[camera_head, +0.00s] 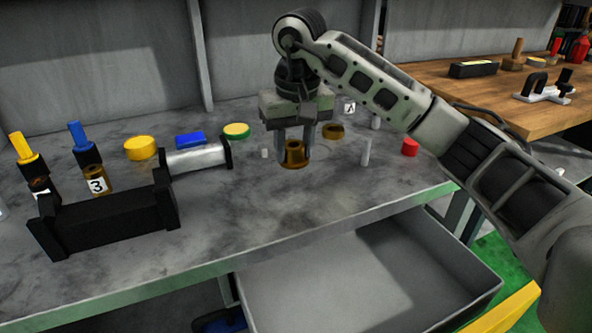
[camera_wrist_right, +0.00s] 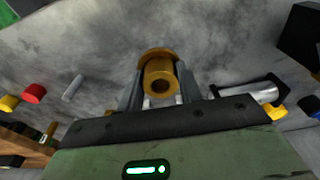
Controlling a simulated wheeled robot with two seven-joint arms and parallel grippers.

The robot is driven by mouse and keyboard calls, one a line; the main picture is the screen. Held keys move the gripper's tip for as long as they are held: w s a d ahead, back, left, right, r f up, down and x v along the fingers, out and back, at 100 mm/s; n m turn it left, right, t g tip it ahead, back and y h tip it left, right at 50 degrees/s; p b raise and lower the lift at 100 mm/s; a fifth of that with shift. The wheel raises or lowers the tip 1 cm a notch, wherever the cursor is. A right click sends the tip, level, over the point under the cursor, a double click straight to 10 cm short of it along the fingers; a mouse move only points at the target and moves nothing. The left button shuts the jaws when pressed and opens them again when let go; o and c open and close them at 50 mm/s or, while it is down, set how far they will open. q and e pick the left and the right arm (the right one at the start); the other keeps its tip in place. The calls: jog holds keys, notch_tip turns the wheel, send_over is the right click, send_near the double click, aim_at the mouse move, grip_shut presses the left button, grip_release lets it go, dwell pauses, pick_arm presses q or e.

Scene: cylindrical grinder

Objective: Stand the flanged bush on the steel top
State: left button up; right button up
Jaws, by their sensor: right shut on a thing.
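The flanged bush (camera_head: 294,154) is brass-coloured, with a wide flange and a hole through it. My right gripper (camera_head: 294,150) points down and is shut on it, one finger on each side. In the right wrist view the bush (camera_wrist_right: 158,76) sits between the fingertips, its bore end towards the camera and its flange on the far side. It looks about upright, flange down. The grey steel top (camera_head: 250,205) is below it; I cannot tell whether the flange touches it. My left gripper is not in view.
Another brass-coloured piece (camera_head: 333,131) stands just right of the gripper. A white pin (camera_head: 366,152) and a red cap (camera_head: 410,147) are further right. A black stand (camera_head: 110,215) with a silver cylinder (camera_head: 195,159) behind it is left. An open drawer (camera_head: 400,255) juts out below the front edge.

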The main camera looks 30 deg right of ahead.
aim_at(297, 182)
jog(key=f, duration=0.1)
jog(key=w+d+f, duration=0.1)
jog(key=w+f, duration=0.1)
jog(key=shift+d, duration=0.3)
jog(key=shift+w+d+f, duration=0.2)
jog(key=shift+w+f, duration=0.05)
jog(key=shift+f, duration=0.15)
notch_tip(297, 182, down, 3)
jog(key=shift+r+b, duration=0.15)
jog(key=shift+b, duration=0.15)
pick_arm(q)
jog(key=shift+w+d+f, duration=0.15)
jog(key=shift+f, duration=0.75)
pick_arm(e)
jog(key=shift+w+f, duration=0.1)
jog(key=shift+f, duration=0.1)
jog(key=shift+f, duration=0.2)
jog(key=o, duration=1.2)
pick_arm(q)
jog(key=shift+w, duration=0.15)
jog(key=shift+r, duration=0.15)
pick_arm(e)
jog(key=shift+r, duration=0.15)
